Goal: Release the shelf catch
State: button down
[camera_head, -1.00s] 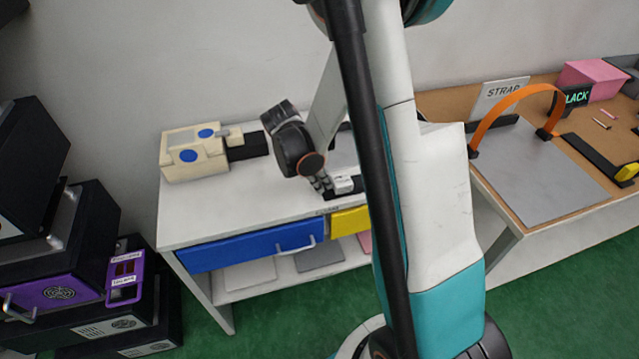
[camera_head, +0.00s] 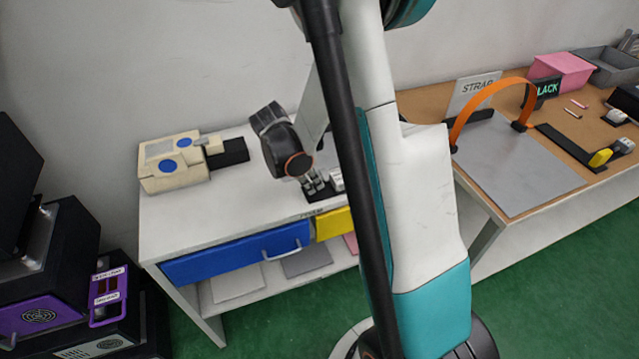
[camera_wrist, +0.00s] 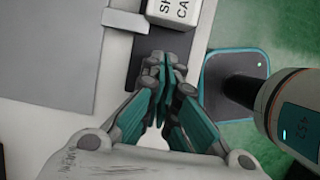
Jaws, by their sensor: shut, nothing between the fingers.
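The shelf catch is a white block (camera_wrist: 176,12) with dark lettering, partly cut off at the top of the wrist view. It sits on a dark base plate (camera_wrist: 148,55). In the head view a small part of the white block (camera_head: 337,180) shows just right of my gripper (camera_head: 316,184), beside my arm. My gripper (camera_wrist: 166,68) is shut and empty, with its fingertips over the dark plate and just short of the block's near side in the wrist view. Whether they touch the block I cannot tell.
A cream box with blue discs (camera_head: 170,165) stands at the table's left. A blue drawer (camera_head: 235,254) and a yellow drawer (camera_head: 333,223) are below the front edge. A second table at right holds an orange strap (camera_head: 484,101). A grey panel (camera_wrist: 60,50) lies left of the plate.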

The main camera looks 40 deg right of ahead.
jog(key=a+p+v, duration=0.1)
jog(key=p+v, duration=0.3)
jog(key=v, duration=0.6)
jog(key=shift+w, duration=0.15)
